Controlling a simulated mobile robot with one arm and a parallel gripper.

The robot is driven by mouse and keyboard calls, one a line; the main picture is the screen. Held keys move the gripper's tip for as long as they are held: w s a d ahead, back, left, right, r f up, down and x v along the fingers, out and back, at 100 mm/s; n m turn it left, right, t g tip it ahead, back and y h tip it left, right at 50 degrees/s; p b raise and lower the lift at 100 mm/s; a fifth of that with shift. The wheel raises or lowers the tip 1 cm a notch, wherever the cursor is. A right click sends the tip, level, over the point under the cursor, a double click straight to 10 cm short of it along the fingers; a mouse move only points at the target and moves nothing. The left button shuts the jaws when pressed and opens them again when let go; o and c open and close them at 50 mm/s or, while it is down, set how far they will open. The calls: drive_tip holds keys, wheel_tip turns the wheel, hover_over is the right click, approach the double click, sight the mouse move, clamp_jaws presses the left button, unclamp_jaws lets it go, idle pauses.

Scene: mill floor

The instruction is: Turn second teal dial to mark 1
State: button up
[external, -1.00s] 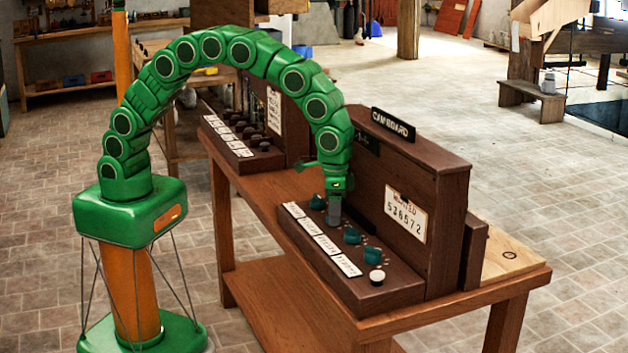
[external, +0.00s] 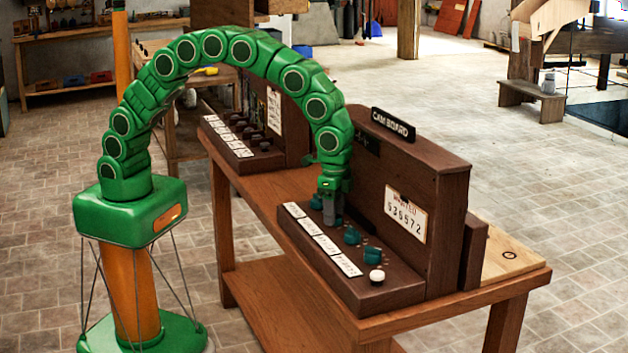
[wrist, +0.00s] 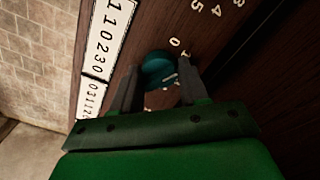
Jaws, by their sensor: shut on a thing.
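My gripper (external: 332,219) points down at the sloped dial panel of the cam board (external: 350,288). In the wrist view my gripper (wrist: 159,70) has its fingers on both sides of a teal dial (wrist: 157,68), shut on it. Printed marks show around that dial, with 0 and 1 near the right finger. A pale line shows on the dial, but its exact reading is unclear. In the external view my fingers hide this dial. Another teal dial (external: 317,202) is to its left, and two more teal dials (external: 351,235) (external: 372,255) are to its right.
A white knob (external: 376,276) is at the panel's near end. White number labels (external: 325,243) run along its front edge. The upright back board (external: 400,180) stands close behind my gripper. A second panel with dark knobs (external: 250,133) is farther left on the bench.

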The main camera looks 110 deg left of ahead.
drive_tip(key=shift+m, duration=0.6)
drive_tip(key=o, duration=1.1)
drive_tip(key=shift+r, duration=0.15)
wheel_tip(320, 180, up, 7)
drive_tip(key=shift+r, duration=0.3)
